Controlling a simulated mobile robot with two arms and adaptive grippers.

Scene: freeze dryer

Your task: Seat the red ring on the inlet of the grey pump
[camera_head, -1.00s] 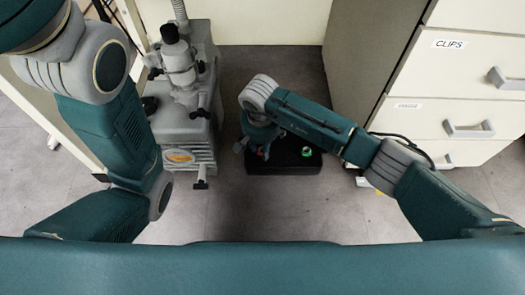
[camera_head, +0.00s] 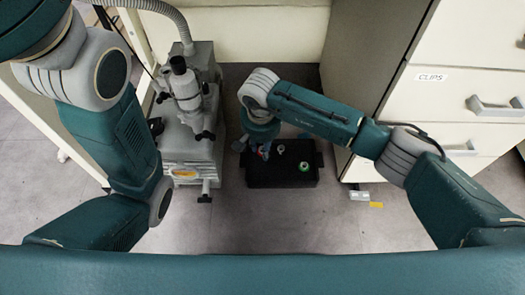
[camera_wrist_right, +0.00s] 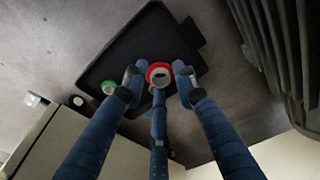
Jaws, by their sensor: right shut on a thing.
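The red ring (camera_wrist_right: 150,70) sits between the fingertips of my right gripper (camera_wrist_right: 158,78) in the right wrist view, with a pale round shape inside it. My right gripper is shut on the ring, over the black tray. In the head view this gripper (camera_head: 257,150) is partly hidden by its own arm, and only a small red patch shows there. The grey pump (camera_head: 188,145) stands on the floor left of the tray, apart from the gripper. Its upright column has a black top (camera_head: 178,65); I cannot tell which opening is the inlet. My left gripper is out of view.
The black tray (camera_head: 283,180) lies on the floor, with a green ring (camera_head: 304,167) and a small pale ring (camera_head: 281,150) on it. White drawers (camera_head: 450,105) stand at the right. A corrugated hose (camera_head: 170,12) rises behind the pump. Floor in front of the tray is clear.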

